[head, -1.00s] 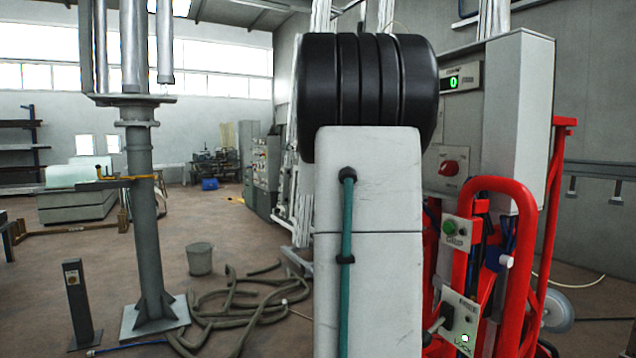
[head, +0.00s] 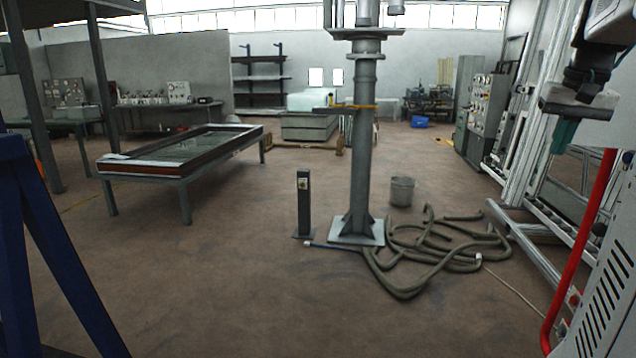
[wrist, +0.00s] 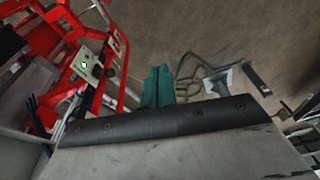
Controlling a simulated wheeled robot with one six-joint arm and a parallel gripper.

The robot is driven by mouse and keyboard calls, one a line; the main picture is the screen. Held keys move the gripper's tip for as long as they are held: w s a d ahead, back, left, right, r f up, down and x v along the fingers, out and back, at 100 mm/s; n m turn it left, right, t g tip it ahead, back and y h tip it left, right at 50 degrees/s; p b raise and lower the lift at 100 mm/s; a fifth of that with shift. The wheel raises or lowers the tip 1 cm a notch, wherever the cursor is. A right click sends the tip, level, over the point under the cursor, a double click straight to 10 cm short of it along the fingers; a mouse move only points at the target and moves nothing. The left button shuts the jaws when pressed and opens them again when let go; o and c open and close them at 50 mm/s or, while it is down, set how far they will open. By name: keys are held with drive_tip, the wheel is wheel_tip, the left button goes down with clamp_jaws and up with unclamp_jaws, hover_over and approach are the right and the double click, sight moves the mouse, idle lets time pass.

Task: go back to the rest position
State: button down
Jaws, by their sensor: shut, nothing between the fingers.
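My gripper (wrist: 158,86) shows in the wrist view as two teal fingers lying together, with nothing between them. In the head view my gripper (head: 563,134) is a small teal piece at the upper right, below a dark wrist part, and is mostly hidden. The red frame manipulator (wrist: 112,62) fills the left of the wrist view, with a grey control box (wrist: 88,63) bearing a lit button. The fingers appear apart from it.
A grey pillar (head: 361,150) stands mid-view with hoses (head: 425,265) and a bucket (head: 401,191) beside it. A short dark post (head: 303,205) stands left of it. A long low table (head: 185,150) is at left, a blue frame (head: 50,250) nearer. The front floor is clear.

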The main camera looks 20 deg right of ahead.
drive_tip(key=s+a+f+n, duration=0.1)
drive_tip(key=a+f, duration=0.3)
drive_tip(key=a, duration=0.4)
drive_tip(key=a+f+n+g+y, duration=0.1)
drive_tip(key=a+f, duration=0.2)
drive_tip(key=a, duration=0.4)
drive_tip(key=s+a+f+n, duration=0.1)
drive_tip(key=a+f, duration=0.3)
drive_tip(key=a, duration=0.4)
drive_tip(key=s+a+f+n, duration=0.3)
drive_tip(key=s+a+f, duration=0.1)
drive_tip(key=a, duration=0.4)
drive_tip(key=s+a+f+n, duration=0.3)
drive_tip(key=s+a+f, duration=0.1)
drive_tip(key=a, duration=0.4)
drive_tip(key=shift+s, duration=0.2)
drive_tip(key=shift+d, duration=0.1)
